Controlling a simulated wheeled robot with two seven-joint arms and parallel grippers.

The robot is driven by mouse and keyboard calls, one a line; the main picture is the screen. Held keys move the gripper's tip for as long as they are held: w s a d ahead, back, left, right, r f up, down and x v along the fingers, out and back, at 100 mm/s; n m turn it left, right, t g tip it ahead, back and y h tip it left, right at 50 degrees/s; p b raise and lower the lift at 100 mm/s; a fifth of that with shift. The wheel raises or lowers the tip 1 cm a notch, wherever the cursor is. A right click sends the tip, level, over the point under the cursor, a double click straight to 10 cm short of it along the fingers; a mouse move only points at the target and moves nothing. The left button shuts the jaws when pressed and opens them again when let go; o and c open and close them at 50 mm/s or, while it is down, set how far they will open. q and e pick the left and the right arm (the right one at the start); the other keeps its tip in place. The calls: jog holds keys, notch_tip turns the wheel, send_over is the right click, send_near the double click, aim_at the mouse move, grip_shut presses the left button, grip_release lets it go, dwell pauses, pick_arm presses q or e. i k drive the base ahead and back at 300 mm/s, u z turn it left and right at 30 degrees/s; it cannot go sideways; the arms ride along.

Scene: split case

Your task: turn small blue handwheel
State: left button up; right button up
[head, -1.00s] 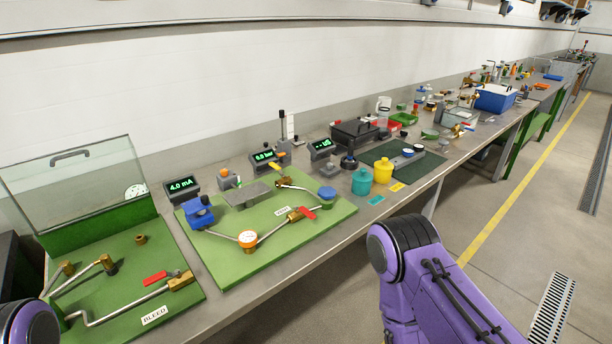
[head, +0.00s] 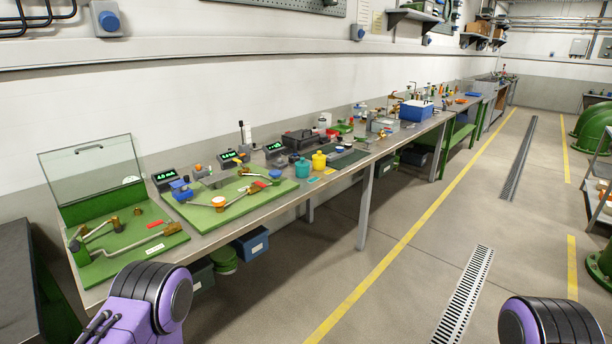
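A small blue handwheel (head: 275,174) sits at the right end of the pipework on a green board (head: 240,203) on the long workbench. A larger blue part (head: 181,190) stands at the left end of the same board. A red lever (head: 260,184) is on the pipe beside the handwheel. My purple left arm shows at the bottom left and my purple right arm at the bottom right, both well short of the bench. Neither gripper is in view.
A green tray with a clear raised lid (head: 90,167) stands at the left end of the bench (head: 290,196). Teal (head: 302,167) and yellow (head: 319,160) containers are just right of the board. Bins (head: 250,244) lie underneath. The floor (head: 400,262) ahead is clear.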

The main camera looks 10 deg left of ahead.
aim_at(274, 173)
jog(key=z, duration=0.55)
jog(key=i, duration=0.8)
jog(key=z, duration=0.65)
jog(key=i, duration=0.85)
jog(key=u, duration=0.65)
jog(key=i, duration=0.75)
jog(key=u, duration=0.8)
